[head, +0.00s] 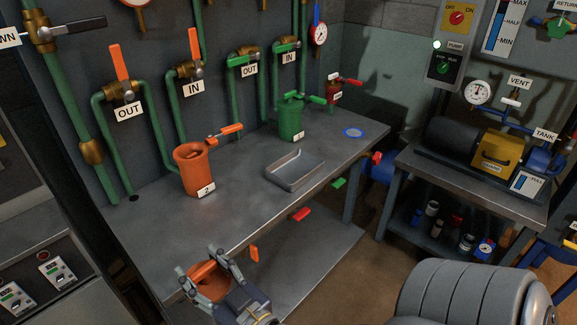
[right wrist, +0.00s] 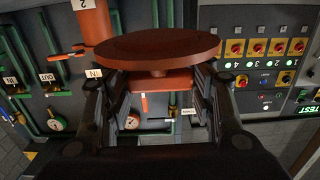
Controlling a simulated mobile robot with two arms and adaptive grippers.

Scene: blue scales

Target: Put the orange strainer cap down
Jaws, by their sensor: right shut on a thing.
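The orange strainer cap (right wrist: 160,48) is a round orange disc with a smaller part below it, held between the fingers of my right gripper (right wrist: 155,85). In the head view my right gripper (head: 215,272) is shut on the cap (head: 208,285), near the front left edge of the workbench. The orange strainer body (head: 194,170), labelled 2, stands upright on the bench, farther back than the gripper and apart from it. An orange-handled piece sticks out at its upper right. My left gripper is not in view.
A grey metal tray (head: 295,170) sits mid-bench and looks empty. A green strainer (head: 291,118) and a blue ring (head: 353,133) are farther back. Green pipes with orange levers line the wall. Bare bench top (head: 245,205) lies between the orange strainer and the tray.

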